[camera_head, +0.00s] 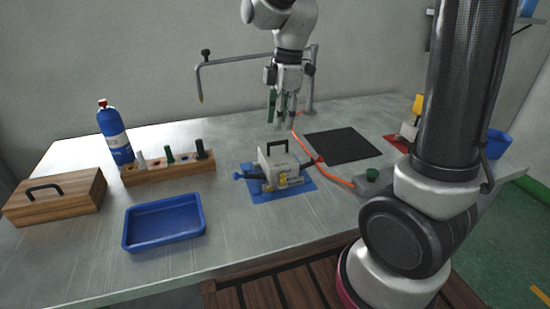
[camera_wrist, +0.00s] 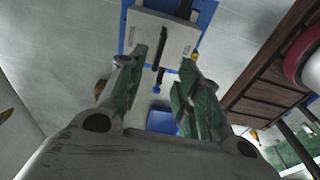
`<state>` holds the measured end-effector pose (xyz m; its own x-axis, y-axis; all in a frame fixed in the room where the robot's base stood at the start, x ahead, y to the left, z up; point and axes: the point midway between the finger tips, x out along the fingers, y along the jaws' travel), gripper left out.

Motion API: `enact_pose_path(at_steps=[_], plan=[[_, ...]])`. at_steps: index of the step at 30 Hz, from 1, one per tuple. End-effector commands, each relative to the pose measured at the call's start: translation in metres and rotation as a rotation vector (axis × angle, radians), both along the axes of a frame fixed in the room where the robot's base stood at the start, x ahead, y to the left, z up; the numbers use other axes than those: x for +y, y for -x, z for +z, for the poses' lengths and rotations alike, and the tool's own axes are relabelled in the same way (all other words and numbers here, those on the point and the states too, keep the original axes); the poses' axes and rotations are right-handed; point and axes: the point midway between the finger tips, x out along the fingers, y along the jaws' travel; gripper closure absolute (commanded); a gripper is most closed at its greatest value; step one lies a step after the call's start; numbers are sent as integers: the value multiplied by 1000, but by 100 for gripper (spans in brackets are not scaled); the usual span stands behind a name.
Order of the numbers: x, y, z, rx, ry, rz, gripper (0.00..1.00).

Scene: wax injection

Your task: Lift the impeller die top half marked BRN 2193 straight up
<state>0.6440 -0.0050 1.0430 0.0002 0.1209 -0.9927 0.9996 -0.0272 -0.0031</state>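The impeller die (camera_head: 279,164) sits on a blue mat (camera_head: 260,194) in the middle of the bench. Its top is a light grey block with a black bar handle (camera_head: 277,147) standing up from it. A blue knob and brass-coloured parts show at its sides; the marking is too small to read. My gripper (camera_head: 282,124) hangs above and behind the die, apart from it. In the wrist view its green-padded fingers (camera_wrist: 165,88) are spread with nothing between them. The die top (camera_wrist: 162,35) and handle (camera_wrist: 160,54) lie beyond the fingertips.
A blue tray (camera_head: 164,222), wooden box (camera_head: 56,197), blue bottle (camera_head: 115,135) and wooden rack (camera_head: 168,171) of plugs stand left. A black pad (camera_head: 343,146) lies right. An orange hose (camera_head: 335,178) runs beside the die. A bent pipe stand (camera_head: 256,60) rises behind.

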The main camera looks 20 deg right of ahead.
Motion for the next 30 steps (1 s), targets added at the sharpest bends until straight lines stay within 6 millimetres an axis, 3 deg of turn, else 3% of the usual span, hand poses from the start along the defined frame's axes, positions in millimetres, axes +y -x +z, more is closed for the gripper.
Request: enact_pose_path(at_steps=[5, 18, 27, 30], plan=[[1, 0, -13, -1, 1, 31, 66], [4, -3, -73, 0, 1, 28, 66], [5, -4, -78, -3, 0, 28, 66], [5, -4, -78, -3, 0, 27, 84]])
